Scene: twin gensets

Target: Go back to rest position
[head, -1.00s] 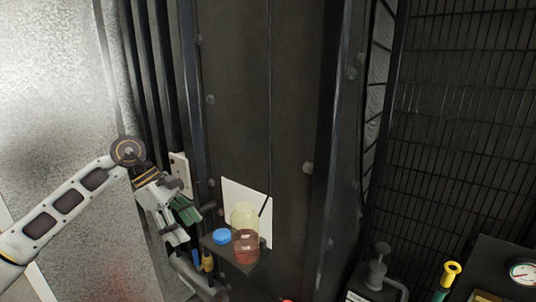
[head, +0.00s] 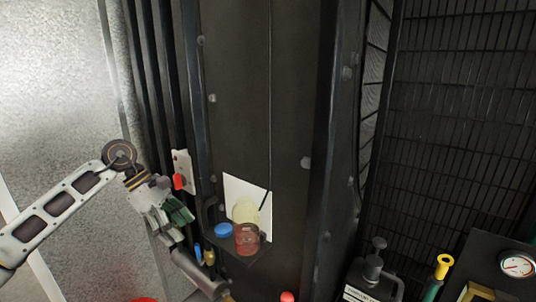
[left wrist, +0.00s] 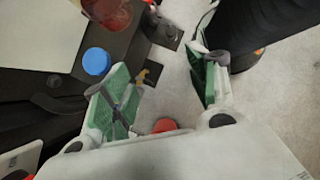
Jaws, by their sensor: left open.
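My left gripper (head: 181,212) is at the left in the head view, beside the dark genset panel and left of the small shelf. It is open, and its green-lined fingers show apart in the left wrist view (left wrist: 165,88) with nothing between them. My left arm reaches in from the left edge. My right gripper is not in view.
A small dark shelf (head: 256,261) holds a jar of reddish liquid (head: 246,240) and a blue cap (head: 223,230). A white sheet (head: 231,187) is behind them. A red switch (head: 179,181) is near my gripper. A pump can (head: 372,277) and gauge (head: 518,264) stand at right.

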